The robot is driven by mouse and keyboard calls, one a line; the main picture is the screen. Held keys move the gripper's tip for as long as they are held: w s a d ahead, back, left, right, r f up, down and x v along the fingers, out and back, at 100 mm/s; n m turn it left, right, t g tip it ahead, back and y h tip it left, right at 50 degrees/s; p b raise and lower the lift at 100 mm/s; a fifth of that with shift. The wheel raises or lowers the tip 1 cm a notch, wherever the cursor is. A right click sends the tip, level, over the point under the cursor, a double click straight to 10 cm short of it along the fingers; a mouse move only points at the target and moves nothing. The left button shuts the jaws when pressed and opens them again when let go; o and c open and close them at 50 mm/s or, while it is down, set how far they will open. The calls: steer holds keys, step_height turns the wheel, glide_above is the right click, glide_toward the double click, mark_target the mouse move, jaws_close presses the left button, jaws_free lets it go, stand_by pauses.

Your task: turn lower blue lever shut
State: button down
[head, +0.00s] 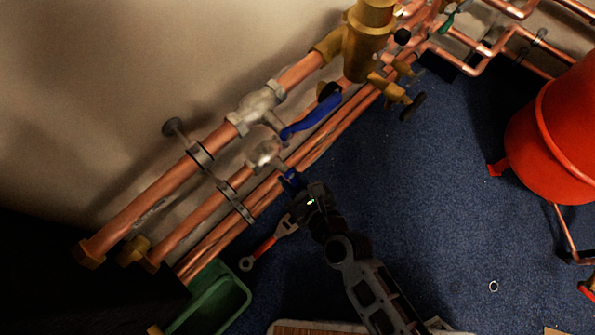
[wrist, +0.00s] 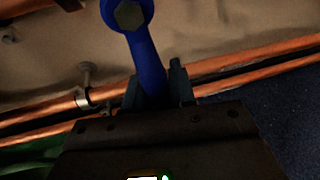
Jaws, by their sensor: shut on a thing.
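The lower blue lever (head: 290,179) sits on the valve (head: 265,154) of the second copper pipe in the head view; most of it is hidden by my gripper. In the wrist view the blue lever (wrist: 146,55) runs from its bolted round end at the top down between my fingers. My gripper (head: 299,192) is shut on the lever; its two fingers also show in the wrist view (wrist: 155,90). The upper blue lever (head: 312,118) lies above and to the right, slanting roughly along the pipes, apart from my gripper.
Copper pipes (head: 150,198) run diagonally along the wall, held by a clamp (head: 201,156). A red vessel (head: 565,130) stands at the right. Blue carpet (head: 430,210) is open between.

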steer(key=shift+s+a+f+m+g+y+p, duration=0.1)
steer(key=shift+s+a+m+g+y+p, duration=0.25)
steer(key=shift+s+m, duration=0.2)
steer(key=shift+s+a, duration=0.1)
steer(key=shift+a, duration=0.05)
steer(key=c, duration=1.1)
jaws_free()
steer(key=shift+f, duration=0.1)
steer(key=shift+o, duration=0.3)
steer(key=p+v, duration=0.1)
steer(key=v, duration=0.7)
